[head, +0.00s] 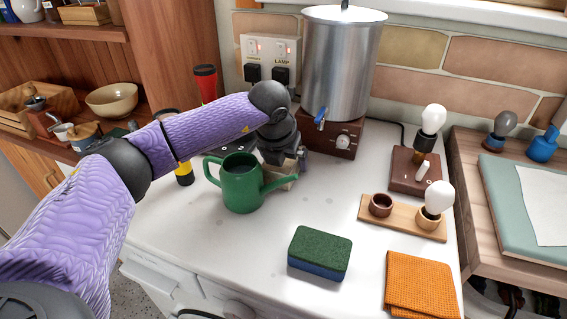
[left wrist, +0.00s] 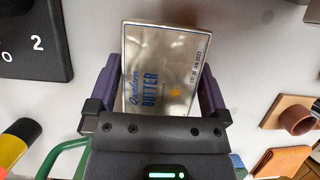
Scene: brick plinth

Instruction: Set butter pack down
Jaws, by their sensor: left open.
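The butter pack (left wrist: 165,70) is a silvery pack with blue "BUTTER" lettering. In the left wrist view it lies between the two purple fingers of my left gripper (left wrist: 158,78), which is open. In the head view a pale side of the pack (head: 289,182) shows low at the white worktop, partly hidden behind the green watering can's spout. My left gripper (head: 284,160) is over it there, behind the can and in front of the metal urn. Whether a finger touches the pack is unclear. My right gripper is not in view.
The green watering can (head: 241,185) stands close in front of my left gripper. The metal urn (head: 338,65) is just behind. A sponge (head: 320,252), an orange cloth (head: 420,284) and a wooden board with a bulb (head: 403,217) stand to the right. The worktop (head: 330,195) between is clear.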

